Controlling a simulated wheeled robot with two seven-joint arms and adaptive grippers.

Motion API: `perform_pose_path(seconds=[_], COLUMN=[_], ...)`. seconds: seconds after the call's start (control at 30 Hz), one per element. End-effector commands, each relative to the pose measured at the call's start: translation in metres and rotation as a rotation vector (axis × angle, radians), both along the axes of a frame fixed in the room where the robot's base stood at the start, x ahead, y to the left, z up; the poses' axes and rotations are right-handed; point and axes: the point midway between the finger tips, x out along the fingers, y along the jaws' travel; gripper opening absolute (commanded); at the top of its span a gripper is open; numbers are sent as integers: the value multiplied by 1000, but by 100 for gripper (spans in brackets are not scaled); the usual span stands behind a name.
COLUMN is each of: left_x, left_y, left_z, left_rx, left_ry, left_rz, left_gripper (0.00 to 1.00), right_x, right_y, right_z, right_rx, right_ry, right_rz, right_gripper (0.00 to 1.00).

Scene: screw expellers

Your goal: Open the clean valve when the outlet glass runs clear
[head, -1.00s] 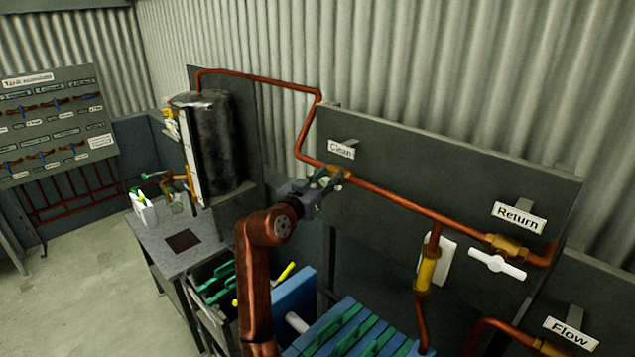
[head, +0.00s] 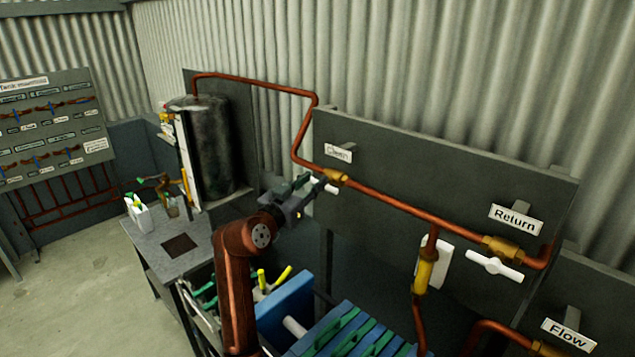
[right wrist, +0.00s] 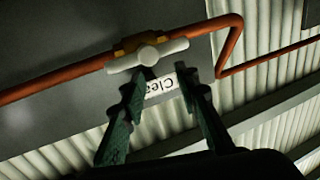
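The clean valve has a brass body (head: 335,177) on the copper pipe under the "Clean" sign (head: 338,152). Its white handle (right wrist: 147,56) lies along the pipe in the right wrist view. My right gripper (head: 308,191) is just left of that handle in the head view. Its two dark green fingers (right wrist: 167,82) are apart and empty, pointing at the handle, and seem clear of it. A yellow cylinder (head: 427,270) on the vertical pipe, with a white plate behind, looks like the outlet glass; it appears yellow. My left gripper is not in view.
The return valve's white handle (head: 495,266) lies along the pipe at right, under the "Return" sign (head: 516,219). A "Flow" sign (head: 568,336) is lower right. A blue press with green parts (head: 345,335) stands below. A dark tank (head: 213,150) stands behind the grey bench (head: 155,245).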

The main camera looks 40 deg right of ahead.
Motion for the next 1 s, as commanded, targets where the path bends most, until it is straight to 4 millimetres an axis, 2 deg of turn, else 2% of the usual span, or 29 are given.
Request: perform_pose_path(seconds=[0.7,1.0], left_x=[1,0], left_y=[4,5], left_z=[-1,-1], left_rx=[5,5], left_ry=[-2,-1], left_rz=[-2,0], left_gripper=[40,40], right_x=[-5,-5], right_y=[45,48], right_z=[15,16], right_rx=[-3,-3], right_ry=[-4,-4], right_rz=[0,-2], right_gripper=[29,29])
